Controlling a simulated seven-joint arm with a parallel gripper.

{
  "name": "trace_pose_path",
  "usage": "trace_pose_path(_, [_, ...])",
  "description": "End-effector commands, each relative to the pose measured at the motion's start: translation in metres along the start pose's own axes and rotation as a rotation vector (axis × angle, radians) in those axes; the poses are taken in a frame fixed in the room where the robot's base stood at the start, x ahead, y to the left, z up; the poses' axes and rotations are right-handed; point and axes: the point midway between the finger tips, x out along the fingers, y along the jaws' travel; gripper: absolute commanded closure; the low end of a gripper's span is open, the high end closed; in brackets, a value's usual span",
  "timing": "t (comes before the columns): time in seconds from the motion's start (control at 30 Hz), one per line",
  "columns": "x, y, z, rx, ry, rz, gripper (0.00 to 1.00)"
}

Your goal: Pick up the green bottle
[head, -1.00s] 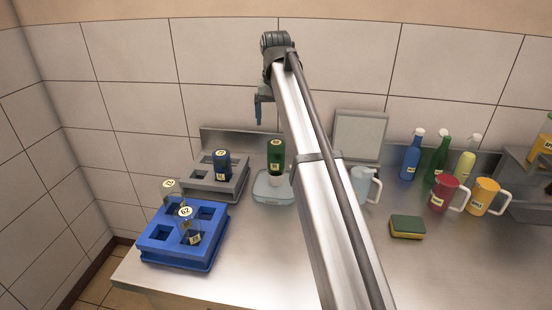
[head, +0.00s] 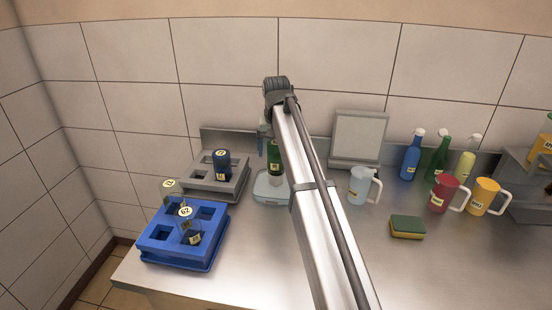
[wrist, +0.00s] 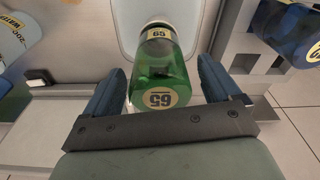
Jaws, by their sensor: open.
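The green bottle (head: 274,160) stands upright on a pale, scale-like base (head: 268,195) in the head view, partly covered by my arm. In the wrist view, the green bottle (wrist: 160,72) is clear green, with a cream label reading 65. My gripper (wrist: 160,66) is open, with one blue finger on each side of the bottle and visible gaps between. In the head view, my gripper (head: 264,142) is beside the bottle's upper part and partly hidden by the arm. A second green bottle (head: 437,157), with a pale cap, stands at the back right.
A grey rack (head: 214,180) holding a dark blue bottle (head: 222,164) is left of the base. A blue rack (head: 178,245) with clear bottles is in front. A clear jug (head: 360,186) stands right. A sponge (head: 407,227) lies on bare counter.

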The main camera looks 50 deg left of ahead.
Motion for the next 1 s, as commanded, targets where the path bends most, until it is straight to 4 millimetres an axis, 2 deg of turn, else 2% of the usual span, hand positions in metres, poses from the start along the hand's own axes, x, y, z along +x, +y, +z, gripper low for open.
trace_pose_path(0.13, [0.0156,0.0001,0.0000,0.000,0.001,-0.001,0.10])
trace_pose_path(0.37, [0.0166,0.0001,-0.0004,0.000,0.001,-0.001,0.10])
trace_pose_path(1.0, [0.0163,0.0000,-0.0004,0.000,0.001,-0.001,0.71])
